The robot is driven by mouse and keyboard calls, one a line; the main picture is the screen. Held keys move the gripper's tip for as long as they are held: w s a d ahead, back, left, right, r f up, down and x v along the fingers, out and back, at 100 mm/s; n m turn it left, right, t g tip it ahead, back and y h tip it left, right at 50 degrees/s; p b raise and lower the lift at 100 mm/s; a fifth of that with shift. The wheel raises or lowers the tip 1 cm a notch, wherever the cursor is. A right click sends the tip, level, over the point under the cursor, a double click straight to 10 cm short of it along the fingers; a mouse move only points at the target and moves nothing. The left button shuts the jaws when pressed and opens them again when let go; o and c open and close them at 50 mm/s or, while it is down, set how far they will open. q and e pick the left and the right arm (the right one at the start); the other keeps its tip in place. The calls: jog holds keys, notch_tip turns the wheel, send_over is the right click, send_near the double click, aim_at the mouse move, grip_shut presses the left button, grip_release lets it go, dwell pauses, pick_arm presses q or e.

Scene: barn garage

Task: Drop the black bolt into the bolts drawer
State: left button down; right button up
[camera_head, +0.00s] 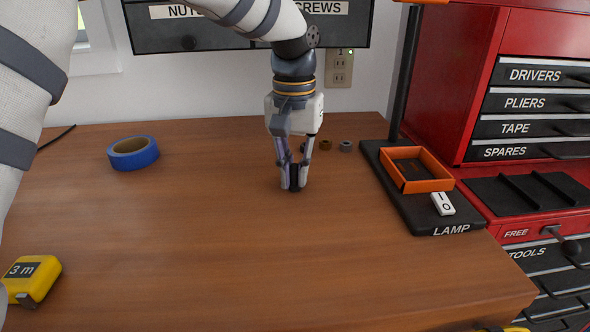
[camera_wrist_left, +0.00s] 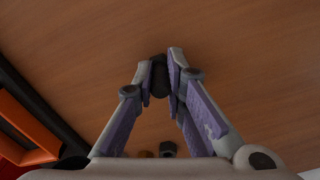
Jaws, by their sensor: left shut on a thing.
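My left gripper (camera_head: 294,186) points down over the middle of the wooden table and is shut on the black bolt (camera_head: 294,172). The bolt also shows between the fingertips in the left wrist view (camera_wrist_left: 159,76). It is mostly covered by the fingers, and I cannot tell whether its lower end touches the table. A dark drawer unit on the wall shows a NUTS label (camera_head: 180,11) and a SCREWS label (camera_head: 320,8). My arm hides the part between them, and no bolts label shows.
Small nuts (camera_head: 346,146) lie behind my gripper. Blue tape (camera_head: 133,152) and a yellow tape measure (camera_head: 31,280) lie to the left. An orange tray (camera_head: 437,184) stands on the black lamp base (camera_head: 405,215) at right, near a red tool cabinet (camera_head: 460,90). The table's front middle is clear.

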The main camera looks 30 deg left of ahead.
pick_arm(q)
jog(key=c, duration=1.6)
grip_release()
jog(key=shift+f, duration=0.15)
jog(key=shift+c, duration=0.2)
